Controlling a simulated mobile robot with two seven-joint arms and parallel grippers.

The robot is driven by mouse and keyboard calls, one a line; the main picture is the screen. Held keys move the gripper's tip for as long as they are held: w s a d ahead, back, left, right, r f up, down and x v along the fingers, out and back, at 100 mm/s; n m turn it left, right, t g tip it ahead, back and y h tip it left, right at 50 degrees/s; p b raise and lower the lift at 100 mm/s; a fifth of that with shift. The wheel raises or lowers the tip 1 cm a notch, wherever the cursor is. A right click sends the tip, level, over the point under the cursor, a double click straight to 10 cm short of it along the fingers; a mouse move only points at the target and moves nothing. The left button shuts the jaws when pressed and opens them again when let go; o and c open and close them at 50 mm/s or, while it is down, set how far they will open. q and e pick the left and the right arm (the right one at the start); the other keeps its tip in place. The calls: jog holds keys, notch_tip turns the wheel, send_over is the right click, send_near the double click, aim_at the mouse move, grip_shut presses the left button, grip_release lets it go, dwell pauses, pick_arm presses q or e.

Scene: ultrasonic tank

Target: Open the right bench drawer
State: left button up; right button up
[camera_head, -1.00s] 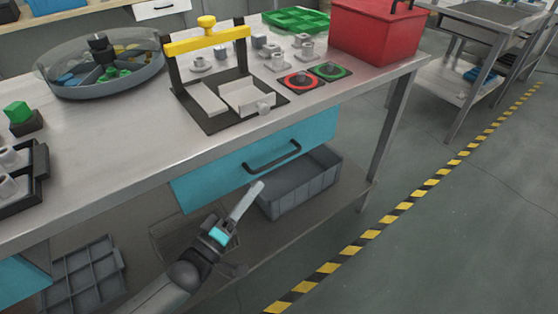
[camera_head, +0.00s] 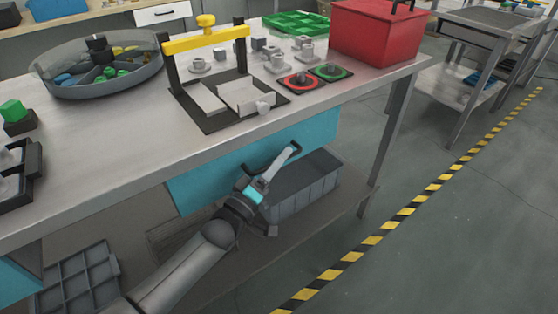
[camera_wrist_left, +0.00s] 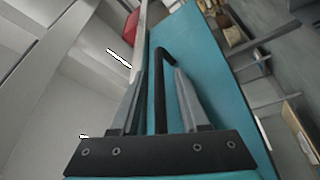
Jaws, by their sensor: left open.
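The right bench drawer has a teal front (camera_head: 312,137) under the bench top and looks shut. Its black bar handle (camera_head: 246,170) is partly hidden behind my left gripper (camera_head: 283,162) in the head view. In the left wrist view the drawer front (camera_wrist_left: 213,100) fills the middle, and the handle (camera_wrist_left: 161,95) runs lengthwise between the two fingers of my left gripper (camera_wrist_left: 158,78). The fingers are apart, one on each side of the bar, with visible gaps. I cannot tell how deep the bar sits between them. My right gripper is not in view.
A grey bin (camera_head: 305,190) stands on the lower shelf just below the drawer. The bench leg (camera_head: 392,130) is to the right. The bench top (camera_head: 110,130) above carries a yellow-barred fixture (camera_head: 207,40), a round divided tray (camera_head: 100,80) and a red box (camera_head: 376,38).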

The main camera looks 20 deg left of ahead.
pick_arm(q)
jog(key=shift+c, duration=0.4)
grip_shut()
dwell(0.9)
